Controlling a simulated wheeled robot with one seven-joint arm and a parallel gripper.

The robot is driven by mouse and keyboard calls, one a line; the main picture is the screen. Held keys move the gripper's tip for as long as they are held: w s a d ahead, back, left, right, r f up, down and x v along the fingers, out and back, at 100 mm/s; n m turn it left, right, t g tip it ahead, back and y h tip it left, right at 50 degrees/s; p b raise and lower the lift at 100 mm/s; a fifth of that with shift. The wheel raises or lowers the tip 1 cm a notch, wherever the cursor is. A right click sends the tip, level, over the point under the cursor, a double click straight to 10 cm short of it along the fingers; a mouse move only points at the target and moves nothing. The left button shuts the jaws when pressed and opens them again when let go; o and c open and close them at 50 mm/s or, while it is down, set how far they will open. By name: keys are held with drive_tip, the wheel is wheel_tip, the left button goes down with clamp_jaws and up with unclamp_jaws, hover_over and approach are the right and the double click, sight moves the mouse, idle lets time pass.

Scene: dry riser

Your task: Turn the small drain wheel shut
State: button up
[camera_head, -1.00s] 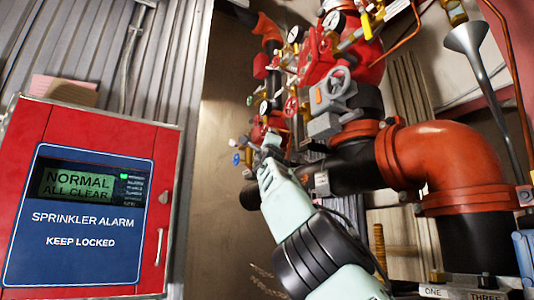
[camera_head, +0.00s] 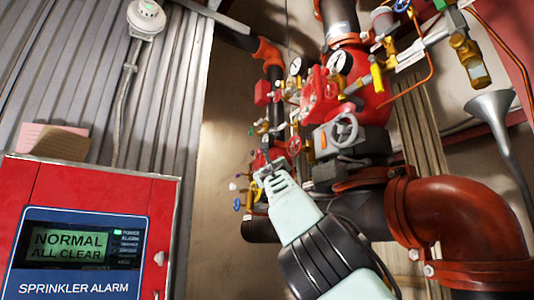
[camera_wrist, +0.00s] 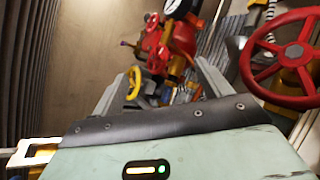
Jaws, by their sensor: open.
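Several small hand wheels sit on the riser pipework, and I cannot tell for sure which is the drain wheel. In the head view a small red wheel (camera_head: 293,146) is just right of and above my gripper (camera_head: 266,164), and a small blue handle (camera_head: 237,204) is lower left. My gripper is open and empty, pointing up at the valve cluster. In the wrist view a yellow wheel (camera_wrist: 133,83) shows beside the left finger of my gripper (camera_wrist: 165,85). A larger red spoked wheel (camera_wrist: 285,52) is at right, clear of the fingers.
Gauges (camera_head: 338,62) and thin copper lines crowd above. A red alarm cabinet (camera_head: 90,195) is at left. Bare wall (camera_head: 222,120) lies between.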

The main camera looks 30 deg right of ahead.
drive_tip(key=w+a+r+n+t+y+p, duration=0.1)
drive_tip(key=a+r+n+p, duration=0.35)
drive_tip(key=n+p, duration=0.8)
drive_tip(key=a+r+n+p, duration=0.2)
drive_tip(key=r+n+p, duration=0.55)
drive_tip(key=n, duration=1.05)
drive_tip(key=s+f+m+g+h+p, duration=0.2)
drive_tip(key=f+m+g+p, duration=0.25)
drive_tip(key=m, duration=0.65)
drive_tip(key=s+f+m+g+h+p, duration=0.1)
drive_tip(key=s+f+m+g+p, duration=0.15)
drive_tip(key=m+g+p, duration=0.65)
drive_tip(key=w+d+m+t+p, duration=0.1)
drive_tip(key=w+d, duration=0.2)
drive_tip(key=w, duration=0.1)
drive_tip(key=w+d+f+t+p, duration=0.1)
drive_tip(key=w+d+p, duration=0.1)
drive_tip(key=w+d, duration=0.2)
drive_tip(key=w+d+m+t+p, duration=0.1)
drive_tip(key=w+d+t, duration=0.1)
drive_tip(key=w+d, duration=0.1)
drive_tip(key=shift+w+d+f+m, duration=0.1)
drive_tip(key=shift+w+d+m, duration=0.1)
drive_tip(key=shift+w, duration=0.2)
drive_tip(key=shift+w+d+f+m, duration=0.1)
drive_tip(key=shift+w+m, duration=0.05)
drive_tip(key=shift+w, duration=0.2)
drive_tip(key=shift+w+d+f+p, duration=0.2)
drive_tip(key=shift+w+d+p, duration=0.1)
drive_tip(key=shift+w+d, duration=0.1)
